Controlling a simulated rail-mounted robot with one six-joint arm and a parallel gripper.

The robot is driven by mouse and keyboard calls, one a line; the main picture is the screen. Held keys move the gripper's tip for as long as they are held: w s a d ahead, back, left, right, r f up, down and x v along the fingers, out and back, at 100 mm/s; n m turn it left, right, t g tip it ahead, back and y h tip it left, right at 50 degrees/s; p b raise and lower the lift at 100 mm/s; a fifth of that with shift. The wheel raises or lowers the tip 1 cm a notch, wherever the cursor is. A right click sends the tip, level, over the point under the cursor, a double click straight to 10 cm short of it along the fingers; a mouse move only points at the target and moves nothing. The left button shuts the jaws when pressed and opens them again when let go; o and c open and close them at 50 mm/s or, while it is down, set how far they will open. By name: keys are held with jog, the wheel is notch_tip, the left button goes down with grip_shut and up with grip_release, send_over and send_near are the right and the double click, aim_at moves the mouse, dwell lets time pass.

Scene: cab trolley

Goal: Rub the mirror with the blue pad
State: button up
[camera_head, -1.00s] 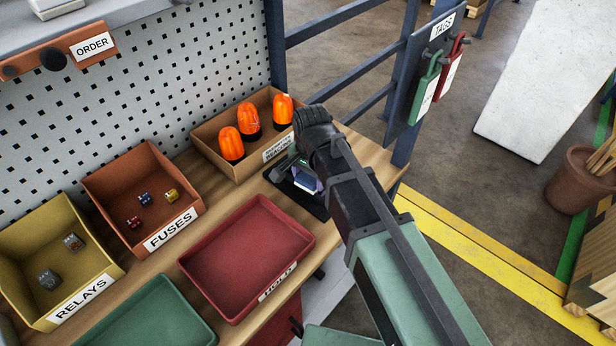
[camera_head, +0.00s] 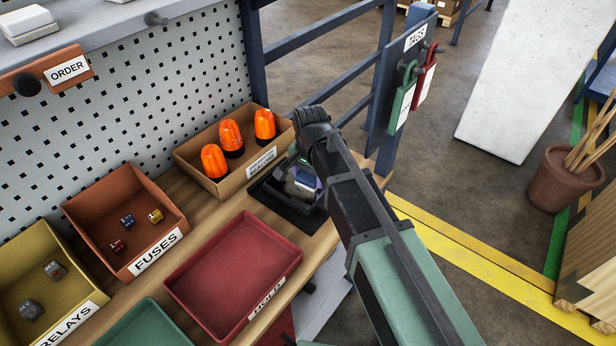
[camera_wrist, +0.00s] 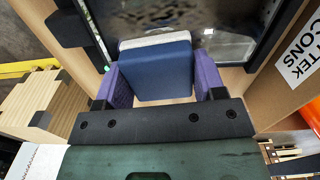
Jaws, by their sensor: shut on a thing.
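My gripper (camera_wrist: 163,84) is shut on the blue pad (camera_wrist: 155,66), with one purple fingertip on each side of it. The pad is a blue block with a white layer along its far edge. The mirror (camera_wrist: 225,38) is a grey, shiny, blotchy panel in a black frame, just beyond the pad in the wrist view. In the head view the black-framed mirror (camera_head: 288,207) lies at the bench's right end, partly hidden by my arm, and a bit of the pad (camera_head: 306,178) shows over it. I cannot tell whether pad and mirror touch.
A cardboard bin of orange beacons (camera_head: 232,146) stands close behind the mirror. A red HOLD tray (camera_head: 232,275) and a FUSES bin (camera_head: 126,222) are to its left. A rail post with red and green tags (camera_head: 404,96) rises behind on the right.

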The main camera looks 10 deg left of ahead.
aim_at(297, 178)
jog(key=shift+w+a, duration=0.5)
jog(key=shift+a, duration=0.35)
jog(key=shift+s+a, duration=0.35)
jog(key=shift+s, duration=0.4)
jog(key=shift+s+a, duration=0.3)
jog(key=shift+s, duration=0.4)
jog(key=shift+s+a, duration=0.55)
jog(key=shift+s, duration=0.4)
jog(key=shift+s+a, duration=0.5)
jog(key=shift+s, duration=0.4)
jog(key=shift+w+a+f, duration=0.1)
jog(key=shift+w+a, duration=0.4)
jog(key=shift+a, duration=0.35)
jog(key=shift+w+d, duration=0.4)
jog(key=shift+w, duration=0.45)
jog(key=shift+w+d, duration=0.4)
jog(key=shift+w, duration=0.4)
jog(key=shift+w+d+f, duration=0.1)
jog(key=shift+w+d, duration=0.35)
jog(key=shift+w, duration=0.35)
jog(key=shift+w+d, duration=0.45)
jog(key=shift+w, duration=0.35)
jog(key=shift+c, duration=0.2)
notch_tip(297, 178, up, 6)
jog(key=p, duration=0.5)
jog(key=shift+p, duration=0.3)
